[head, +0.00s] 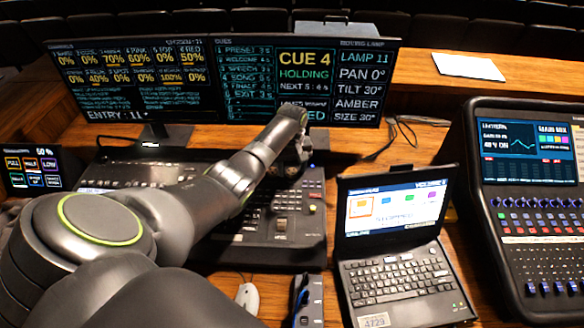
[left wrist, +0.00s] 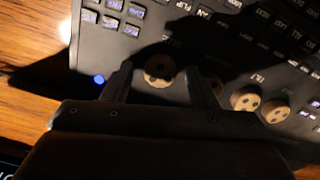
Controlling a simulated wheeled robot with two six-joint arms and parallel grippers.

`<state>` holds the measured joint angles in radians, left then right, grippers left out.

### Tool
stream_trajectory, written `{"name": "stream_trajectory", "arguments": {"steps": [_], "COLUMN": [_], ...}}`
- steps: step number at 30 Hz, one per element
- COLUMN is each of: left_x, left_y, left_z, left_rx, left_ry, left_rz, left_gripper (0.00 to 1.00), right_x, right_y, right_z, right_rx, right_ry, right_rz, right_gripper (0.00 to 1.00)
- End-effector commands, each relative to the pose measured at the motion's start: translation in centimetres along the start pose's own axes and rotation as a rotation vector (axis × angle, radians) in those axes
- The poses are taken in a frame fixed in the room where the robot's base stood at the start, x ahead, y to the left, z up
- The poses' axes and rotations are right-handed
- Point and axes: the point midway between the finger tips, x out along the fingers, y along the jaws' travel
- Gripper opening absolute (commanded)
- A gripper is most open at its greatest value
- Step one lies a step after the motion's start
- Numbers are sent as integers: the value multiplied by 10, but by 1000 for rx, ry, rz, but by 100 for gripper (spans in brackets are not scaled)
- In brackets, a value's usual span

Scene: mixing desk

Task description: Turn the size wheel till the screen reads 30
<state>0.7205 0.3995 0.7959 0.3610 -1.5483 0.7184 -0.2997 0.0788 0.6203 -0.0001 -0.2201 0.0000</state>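The right-hand monitor (head: 309,82) reads LAMP 11, PAN 0°, TILT 30°, AMBER and SIZE 30°. The lighting desk (head: 262,222) lies below it, partly covered by my left arm. In the left wrist view a tan wheel with dark dimples (left wrist: 158,70) sits at the desk's edge; its upside-down label looks like SIZE. My left gripper (left wrist: 160,82) has one finger on each side of this wheel, with visible gaps between fingers and wheel. In the head view the left gripper (head: 290,168) is over the desk's upper right, its fingertips mostly hidden. My right gripper is not seen.
More tan wheels (left wrist: 244,98) sit to the right of the gripper, one partly behind a finger. A laptop (head: 396,250) stands right of the desk, and an audio mixer (head: 535,215) beyond it. The monitors stand close behind the desk. A white mouse (head: 247,297) lies in front.

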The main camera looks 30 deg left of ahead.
Motion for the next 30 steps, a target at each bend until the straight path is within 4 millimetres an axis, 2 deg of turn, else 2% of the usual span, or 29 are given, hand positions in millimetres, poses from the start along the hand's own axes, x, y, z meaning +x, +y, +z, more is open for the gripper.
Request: {"name": "stream_trajectory", "arguments": {"steps": [6,11,17,24,29,30], "left_x": [-2,-16,-54,-113,-148,-158], "left_y": [0,0,0,0,0,0], "left_z": [0,-1,-1,-1,-1,0], "left_rx": [-1,-1,0,1,0,-1], "left_ry": [0,3,5,6,5,1], "left_rz": [0,1,3,2,2,0], "left_gripper": [53,53,53,53,53,53], "right_x": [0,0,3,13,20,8], "right_y": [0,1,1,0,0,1], "right_z": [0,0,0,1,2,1], "right_rx": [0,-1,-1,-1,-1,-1], "right_ry": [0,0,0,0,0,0], "right_rz": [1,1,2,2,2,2], "right_gripper": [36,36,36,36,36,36]}}
